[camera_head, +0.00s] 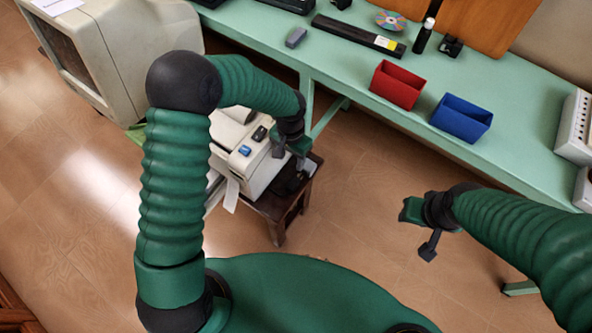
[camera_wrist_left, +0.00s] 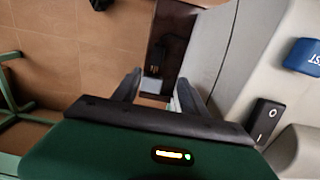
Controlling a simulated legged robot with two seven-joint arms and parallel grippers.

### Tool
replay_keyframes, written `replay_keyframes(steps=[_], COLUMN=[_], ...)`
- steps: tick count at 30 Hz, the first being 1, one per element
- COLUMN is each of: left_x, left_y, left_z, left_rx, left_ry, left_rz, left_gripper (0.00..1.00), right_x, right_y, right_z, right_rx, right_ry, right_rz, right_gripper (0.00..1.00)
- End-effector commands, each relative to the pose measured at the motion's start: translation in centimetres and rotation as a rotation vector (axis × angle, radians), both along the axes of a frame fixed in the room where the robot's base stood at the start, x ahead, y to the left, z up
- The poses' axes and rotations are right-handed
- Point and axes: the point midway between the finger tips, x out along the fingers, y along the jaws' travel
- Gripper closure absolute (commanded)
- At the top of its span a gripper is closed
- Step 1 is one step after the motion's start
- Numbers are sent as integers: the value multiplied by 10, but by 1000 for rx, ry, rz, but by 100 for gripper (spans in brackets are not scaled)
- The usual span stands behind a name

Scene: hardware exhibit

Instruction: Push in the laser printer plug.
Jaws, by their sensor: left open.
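The laser printer (camera_head: 232,150) is a pale boxy machine on a small dark wooden stand (camera_head: 283,205). It has a blue TEST button (camera_wrist_left: 302,56) and a black rocker switch (camera_wrist_left: 264,121). My left gripper (camera_head: 292,160) is at the printer's right side, pointing down. In the left wrist view its two fingers (camera_wrist_left: 160,92) are apart. A small grey block (camera_wrist_left: 151,84), possibly the plug, shows beyond and between them; I cannot tell whether it is touched or how far it is inserted. My right gripper (camera_head: 418,230) hangs over the floor, away from the printer; its finger gap is unclear.
A green table (camera_head: 345,70) runs behind, with a red bin (camera_head: 397,85), a blue bin (camera_head: 461,118) and a black bar (camera_head: 357,35) on it. A large beige monitor (camera_head: 125,50) stands at the upper left. The floor between the stand and my right gripper is clear.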

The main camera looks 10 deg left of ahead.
Motion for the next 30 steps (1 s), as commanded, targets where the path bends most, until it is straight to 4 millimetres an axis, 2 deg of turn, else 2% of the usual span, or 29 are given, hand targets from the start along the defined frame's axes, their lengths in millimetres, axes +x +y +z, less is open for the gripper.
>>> replay_keyframes(steps=[5, 12, 18, 23, 30], left_x=[-1, 0, -1, -1, 0], left_y=[0, 5, 4, 2, 3], left_z=[-37, -104, -147, -162, -164], left_rx=[-1, -10, -8, -6, -7], left_ry=[7, 9, 4, 3, 2], left_rz=[-2, 0, 1, 1, 1], left_gripper=[49, 49, 49, 49, 49], right_x=[0, 0, 0, -1, 0], right_y=[0, -1, 0, 0, -1], right_z=[-6, -14, -19, -20, -20], right_rx=[0, 0, 0, 0, 0], right_ry=[0, 0, 0, 0, 0], right_rz=[-1, -1, 0, 0, -1], right_gripper=[64, 64, 64, 64, 64])
